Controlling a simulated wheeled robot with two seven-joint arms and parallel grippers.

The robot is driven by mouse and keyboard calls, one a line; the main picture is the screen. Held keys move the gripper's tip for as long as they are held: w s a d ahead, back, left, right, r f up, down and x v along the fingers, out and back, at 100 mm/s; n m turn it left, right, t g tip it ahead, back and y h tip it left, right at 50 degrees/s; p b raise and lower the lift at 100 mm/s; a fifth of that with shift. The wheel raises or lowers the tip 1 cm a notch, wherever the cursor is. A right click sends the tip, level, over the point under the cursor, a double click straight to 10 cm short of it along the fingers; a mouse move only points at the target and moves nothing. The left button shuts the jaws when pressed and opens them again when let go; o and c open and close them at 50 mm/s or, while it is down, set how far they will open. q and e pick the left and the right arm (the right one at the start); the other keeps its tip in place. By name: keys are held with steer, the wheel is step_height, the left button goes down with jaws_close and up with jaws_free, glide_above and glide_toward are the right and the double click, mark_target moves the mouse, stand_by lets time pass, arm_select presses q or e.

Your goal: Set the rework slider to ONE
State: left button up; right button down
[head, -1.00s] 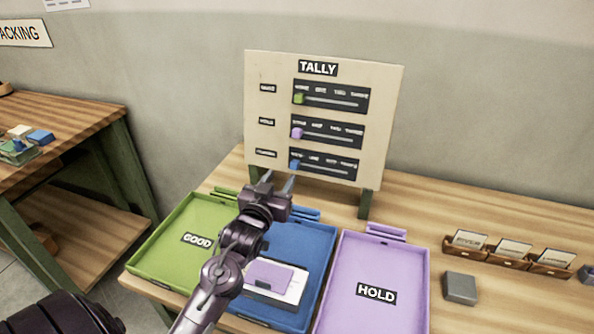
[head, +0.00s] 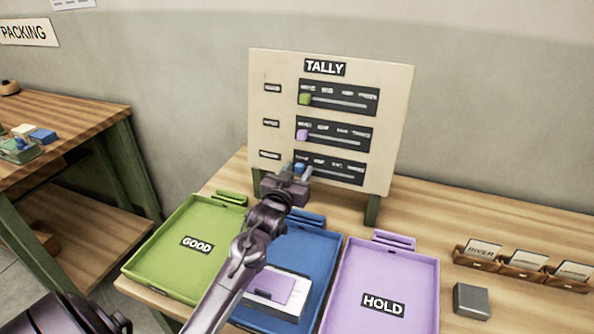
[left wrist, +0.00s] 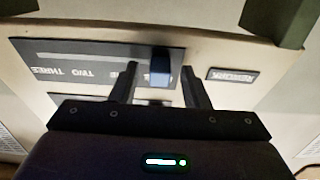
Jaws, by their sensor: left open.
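The tally board (head: 258,110) stands upright at the back of the bench with three slider rows. The bottom row is rework, with a blue slider knob (head: 299,168) at the left end of its track. In the left wrist view the blue knob (left wrist: 160,66) shows upside down, near the REWORK label (left wrist: 232,75). My left gripper (head: 302,171) is open in front of the board, its two fingers on either side of the blue knob. Whether the fingers touch the knob cannot be told. My right gripper is not in view.
A green knob (head: 305,99) and a purple knob (head: 302,134) sit at the left of the upper rows. Green (head: 150,250), blue (head: 325,250) and purple (head: 420,290) trays lie below the board. A white device with a purple screen (head: 272,289) lies in the blue tray.

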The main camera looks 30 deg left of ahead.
arm_select(q)
steer(key=shift+c, duration=0.3)
steer(key=c, duration=0.7)
jaws_close()
steer(key=d, duration=0.2)
steer(key=w+d, duration=0.1)
steer(key=d, duration=0.2)
steer(key=shift+w, duration=0.1)
steer(key=o, duration=0.8)
jaws_free()
steer(key=shift+a, duration=0.15)
steer(key=shift+c, duration=0.2)
glide_toward(319, 168)
steer(key=shift+s+b, duration=0.4)
steer(key=shift+s, duration=0.3)
